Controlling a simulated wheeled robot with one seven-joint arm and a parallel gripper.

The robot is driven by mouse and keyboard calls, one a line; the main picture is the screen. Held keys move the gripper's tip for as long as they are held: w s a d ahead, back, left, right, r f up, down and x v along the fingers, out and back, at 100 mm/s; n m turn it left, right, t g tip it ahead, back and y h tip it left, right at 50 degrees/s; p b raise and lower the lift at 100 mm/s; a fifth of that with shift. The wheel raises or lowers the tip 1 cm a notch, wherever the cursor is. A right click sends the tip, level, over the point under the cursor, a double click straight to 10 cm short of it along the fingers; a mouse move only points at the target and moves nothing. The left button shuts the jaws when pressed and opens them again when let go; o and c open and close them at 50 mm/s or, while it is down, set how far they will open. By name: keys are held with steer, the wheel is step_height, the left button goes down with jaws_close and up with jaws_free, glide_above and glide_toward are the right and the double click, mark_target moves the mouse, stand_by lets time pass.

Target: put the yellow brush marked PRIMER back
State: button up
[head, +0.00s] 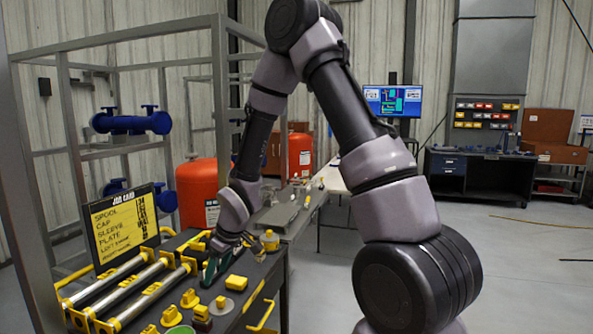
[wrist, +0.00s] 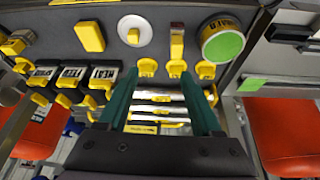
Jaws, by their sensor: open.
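My gripper (head: 210,268) is open, its teal fingers low over the dark workbench (head: 265,275). In the wrist view the open gripper (wrist: 160,76) has nothing held between its fingers. A small upright piece with a yellow body and a reddish-brown top (wrist: 177,40) stands ahead of the fingertips, and looks like the brush; no PRIMER mark is readable on it. In the head view it seems to be the yellow and dark red piece (head: 202,317) near the bench's front. It stands apart from my fingers.
Beside it are a green-topped yellow can (wrist: 222,46), a pale disc with a yellow knob (wrist: 134,30), a yellow block (wrist: 90,36) and several yellow hooks (wrist: 147,67). Metal bars (head: 137,290) lie left of my gripper. Black labelled holders (wrist: 103,76) stand at left. A job card (head: 120,222) stands behind.

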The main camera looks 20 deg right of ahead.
steer(key=s+d+r+m+t+h, duration=0.1)
steer(key=d+r+m, duration=0.2)
steer(key=d+r, duration=0.5)
steer(key=s+d+r+m+t+h, duration=0.1)
steer(key=s+d+r+m, duration=0.3)
steer(key=r, duration=0.9)
steer(key=s+d+r+m, duration=0.3)
steer(key=s+r, duration=0.3)
steer(key=s, duration=0.1)
steer(key=s+d+r+m+t, duration=0.1)
steer(key=s+d+r+m, duration=0.2)
steer(key=s+r, duration=0.3)
steer(key=shift+s+d+r+m+t+y, duration=0.3)
steer(key=shift+s+d+r+y, duration=0.1)
steer(key=shift+d, duration=0.35)
